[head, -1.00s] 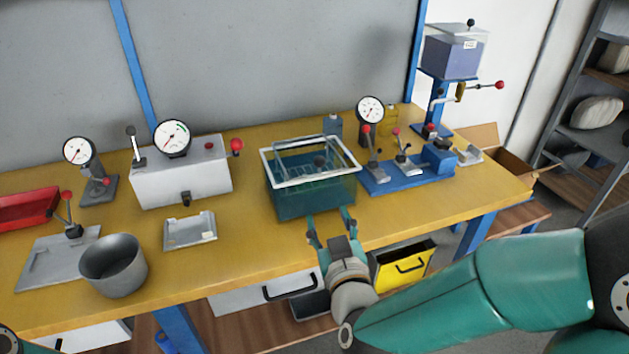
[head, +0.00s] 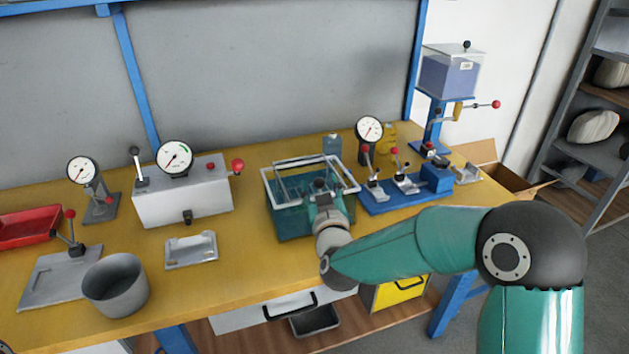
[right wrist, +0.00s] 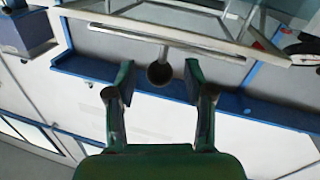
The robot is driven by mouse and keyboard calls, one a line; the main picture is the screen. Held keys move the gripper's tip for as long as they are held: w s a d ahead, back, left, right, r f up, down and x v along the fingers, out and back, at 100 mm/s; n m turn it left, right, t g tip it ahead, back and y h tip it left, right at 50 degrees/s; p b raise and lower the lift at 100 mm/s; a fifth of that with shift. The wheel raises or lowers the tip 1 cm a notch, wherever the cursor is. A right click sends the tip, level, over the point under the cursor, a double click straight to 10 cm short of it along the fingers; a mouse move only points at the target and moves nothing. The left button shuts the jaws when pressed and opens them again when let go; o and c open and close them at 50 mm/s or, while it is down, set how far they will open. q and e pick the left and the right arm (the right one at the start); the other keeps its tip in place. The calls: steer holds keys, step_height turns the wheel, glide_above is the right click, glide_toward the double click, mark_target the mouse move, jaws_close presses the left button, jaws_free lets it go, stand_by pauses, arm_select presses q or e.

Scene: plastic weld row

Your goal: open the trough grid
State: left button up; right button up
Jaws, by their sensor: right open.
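The trough (head: 288,222) is a dark green tank with a pale rim on the yellow bench. The pale grid frame (head: 300,165) shows at its top; its exact tilt is hard to tell. My right gripper (head: 321,188) is over the front part of the trough and hides some of it. In the right wrist view the open right gripper (right wrist: 160,72) has a finger on each side of a dark round knob (right wrist: 160,76). The knob stands on a short rod from the pale frame, with gaps to both fingers. My left gripper is not in view.
A blue fixture with levers (head: 405,195) stands close to the trough's right. A white press box (head: 185,195) with a gauge is to the left. A metal plate (head: 190,248) and grey pot (head: 115,285) lie nearer the front. Open bench lies between plate and trough.

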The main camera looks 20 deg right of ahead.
steer(key=shift+w+d, duration=0.15)
steer(key=shift+w, duration=0.6)
jaws_close()
